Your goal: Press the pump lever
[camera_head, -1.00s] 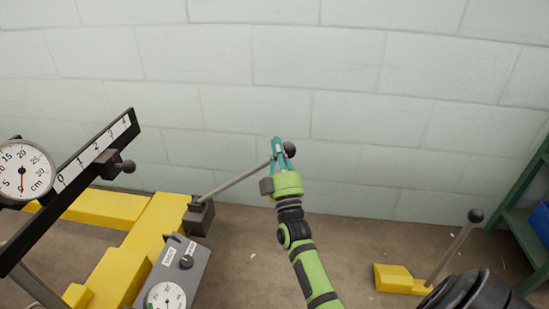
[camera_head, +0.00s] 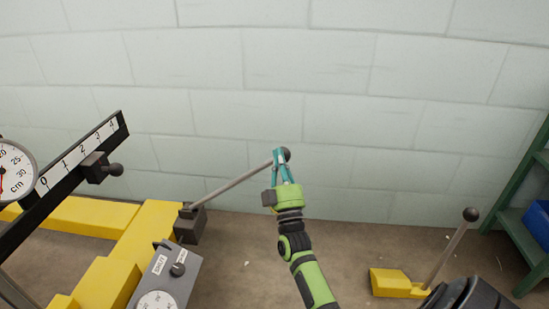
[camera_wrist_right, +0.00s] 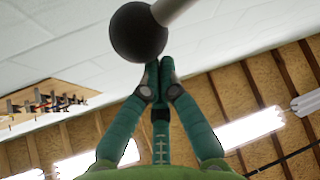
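The pump lever (camera_head: 236,181) is a long grey rod with a dark ball knob. It slants up to the right from a dark block on a yellow frame. My right gripper (camera_head: 280,153), with teal fingers, is at the lever's knob end. In the right wrist view its fingers (camera_wrist_right: 159,72) come together at the tips, shut, with nothing seen between them. The dark knob (camera_wrist_right: 137,33) is just beyond the fingertips there; whether they touch cannot be told. My left gripper is not in view.
A grey gauge box (camera_head: 176,271) stands beside the yellow frame (camera_head: 152,228). A black graduated beam (camera_head: 72,163) and a round dial (camera_head: 14,176) are at the left. Another ball-topped lever (camera_head: 447,251) stands at the right, near a green shelf (camera_head: 522,220). A pale block wall (camera_head: 340,90) is behind.

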